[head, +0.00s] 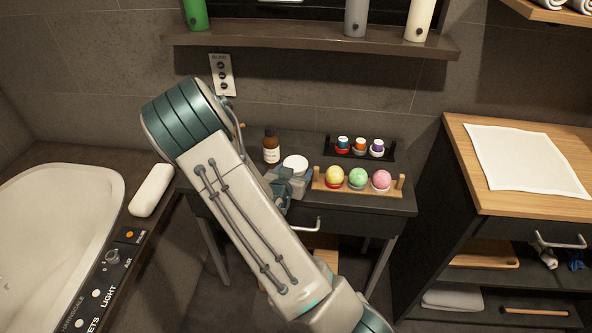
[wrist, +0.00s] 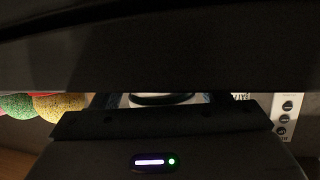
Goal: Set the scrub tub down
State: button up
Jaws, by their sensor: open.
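The scrub tub (head: 295,163), with a round white top, is on the dark vanity table, between an amber bottle and a wooden rack of bath bombs. My gripper (head: 290,182) is open and low over the table at the tub, on its near side. My arm and gripper hide the tub's lower part, so I cannot tell whether the fingers touch it.
The amber bottle (head: 271,146) stands close on the left. The wooden rack (head: 343,188) with three bath bombs is close on the right. A black tray (head: 360,157) with three small bottles is behind it. A shelf (head: 310,39) overhangs the wall.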

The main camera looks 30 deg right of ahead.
jog(key=c, duration=0.9)
